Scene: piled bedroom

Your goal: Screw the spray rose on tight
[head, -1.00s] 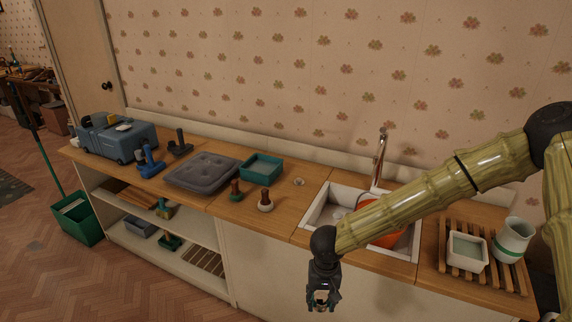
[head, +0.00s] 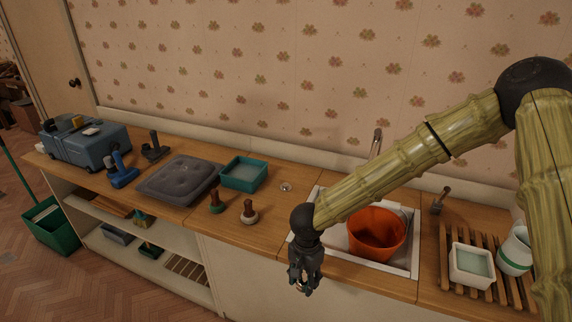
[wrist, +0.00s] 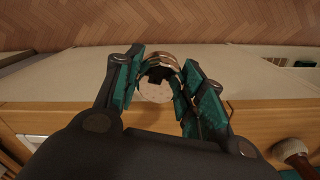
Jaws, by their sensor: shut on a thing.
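My gripper (head: 302,284) is held in front of the counter's front edge, left of the sink (head: 300,232). In the wrist view the gripper (wrist: 158,85) has its green-padded fingers closed on a small round shiny metal piece with a dark opening, which looks like the spray rose (wrist: 158,92). The rose hardly shows in the head view. The tap (head: 376,145) rises behind the sink; my arm hides its lower part. The rose is well apart from the tap.
An orange bucket (head: 375,235) stands in the sink. A slatted rack (head: 446,262) with a white dish (head: 471,266) is at right. Two brown-handled brushes (head: 249,212), a teal tray (head: 244,174) and a grey cushion (head: 180,180) lie left.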

